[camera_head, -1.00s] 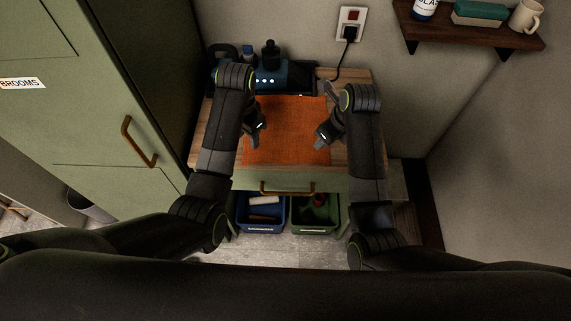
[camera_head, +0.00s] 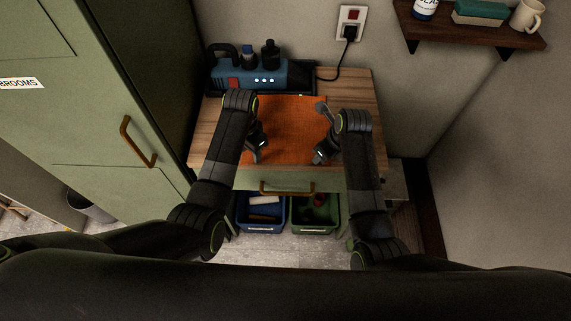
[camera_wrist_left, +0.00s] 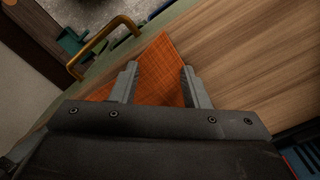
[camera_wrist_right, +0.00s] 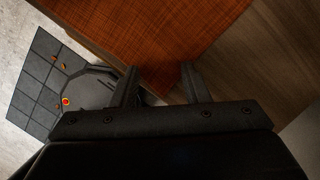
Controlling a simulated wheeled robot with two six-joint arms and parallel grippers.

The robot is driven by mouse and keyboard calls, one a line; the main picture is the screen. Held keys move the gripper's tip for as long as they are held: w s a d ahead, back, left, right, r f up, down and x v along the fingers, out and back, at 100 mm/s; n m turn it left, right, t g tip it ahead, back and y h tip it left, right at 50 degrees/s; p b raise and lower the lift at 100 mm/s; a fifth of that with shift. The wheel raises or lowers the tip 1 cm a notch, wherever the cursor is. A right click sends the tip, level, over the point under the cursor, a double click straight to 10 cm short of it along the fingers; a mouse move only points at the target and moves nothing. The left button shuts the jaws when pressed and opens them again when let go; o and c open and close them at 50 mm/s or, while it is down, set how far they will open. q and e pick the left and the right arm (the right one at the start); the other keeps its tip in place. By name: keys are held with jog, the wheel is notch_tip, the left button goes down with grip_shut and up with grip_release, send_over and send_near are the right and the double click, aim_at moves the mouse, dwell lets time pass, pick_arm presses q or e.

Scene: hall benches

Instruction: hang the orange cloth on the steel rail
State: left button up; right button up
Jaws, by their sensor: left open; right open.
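The orange cloth (camera_head: 290,125) lies flat on the wooden top of a small green cabinet, near its front edge. My left gripper (camera_head: 257,157) is open above the cloth's front left part. In the left wrist view its open fingers (camera_wrist_left: 158,70) straddle a cloth corner (camera_wrist_left: 165,55) seen below them. My right gripper (camera_head: 318,159) is open above the front right part. In the right wrist view a cloth corner (camera_wrist_right: 165,85) lies between its open fingers (camera_wrist_right: 159,69). I cannot tell whether either touches the cloth. I see no steel rail in these frames.
A blue appliance (camera_head: 275,76) and dark bottles stand at the back of the wooden top (camera_head: 352,92). A drawer handle (camera_head: 287,187) is at the front, above a blue bin (camera_head: 260,226) and a green bin (camera_head: 314,227). A wall shelf (camera_head: 470,35) is upper right; a tall green cabinet (camera_head: 90,120) stands left.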

jog(key=shift+f, duration=0.15)
pick_arm(q)
grip_shut()
pick_arm(e)
grip_shut()
pick_arm(q)
jog(key=shift+a, duration=0.1)
dwell(0.4)
